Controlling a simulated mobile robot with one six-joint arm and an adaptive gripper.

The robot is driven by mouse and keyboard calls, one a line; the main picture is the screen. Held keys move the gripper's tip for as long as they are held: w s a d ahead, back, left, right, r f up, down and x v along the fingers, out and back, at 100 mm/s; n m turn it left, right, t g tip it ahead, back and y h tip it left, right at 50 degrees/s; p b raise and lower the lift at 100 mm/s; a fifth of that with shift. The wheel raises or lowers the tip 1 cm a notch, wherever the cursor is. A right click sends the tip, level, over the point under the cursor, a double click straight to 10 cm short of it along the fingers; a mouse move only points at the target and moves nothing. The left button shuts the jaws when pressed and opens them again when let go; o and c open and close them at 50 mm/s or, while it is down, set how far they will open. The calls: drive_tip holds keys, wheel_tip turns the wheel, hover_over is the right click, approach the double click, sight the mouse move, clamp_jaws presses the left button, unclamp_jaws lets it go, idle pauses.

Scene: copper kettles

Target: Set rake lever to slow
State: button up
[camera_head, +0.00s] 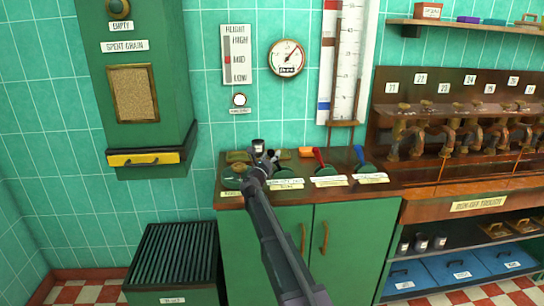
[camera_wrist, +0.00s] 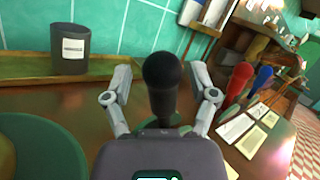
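My gripper (camera_head: 264,160) is over the left part of the wooden counter in the head view. In the wrist view my gripper (camera_wrist: 161,82) is open, with a finger on each side of a black-knobbed lever (camera_wrist: 164,72). Gaps show between the knob and both fingers. This lever is largely hidden behind my arm in the head view. A red-handled lever (camera_head: 319,157) and a blue-handled lever (camera_head: 360,154) stand to the right on green bases; the red (camera_wrist: 241,80) and blue (camera_wrist: 262,77) handles also show in the wrist view. I cannot read which lever is the rake.
A dark cup (camera_wrist: 70,49) stands behind the lever to the left. White cards (camera_head: 328,182) lie along the counter front. An orange scoop (camera_head: 305,152) lies at the back. Copper taps (camera_head: 447,135) are at the right, and a green grain chute (camera_head: 135,75) hangs at the left.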

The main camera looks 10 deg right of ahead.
drive_tip(key=shift+d+r, duration=0.1)
idle(0.3)
drive_tip(key=d+m+p, duration=0.1)
drive_tip(key=d+r+m+g+p, duration=0.1)
drive_tip(key=p, duration=0.1)
drive_tip(key=shift+d+r+m+g+p, duration=0.2)
drive_tip(key=shift+d+m+g+p, duration=0.65)
drive_tip(key=shift+m+p, duration=0.25)
drive_tip(key=shift+s+d+m+y+p, duration=0.15)
drive_tip(key=shift+d+m+y+p, duration=0.25)
drive_tip(key=shift+d+m+p, duration=0.15)
drive_tip(key=v, duration=1.4)
drive_tip(key=s+d+f+m+g+y+p, duration=0.1)
drive_tip(key=s+d+m+g+p, duration=0.4)
drive_tip(key=s+m, duration=0.3)
drive_tip(key=s+d+f+m+g+y+p, duration=0.1)
drive_tip(key=s+d+m+g+p, duration=0.3)
drive_tip(key=s+m, duration=0.5)
drive_tip(key=d+f+m+g, duration=0.1)
drive_tip(key=d, duration=0.1)
drive_tip(key=shift+d+y+p, duration=0.3)
drive_tip(key=shift+y+p, duration=0.05)
drive_tip(key=shift+y, duration=0.05)
drive_tip(key=shift+f, duration=0.15)
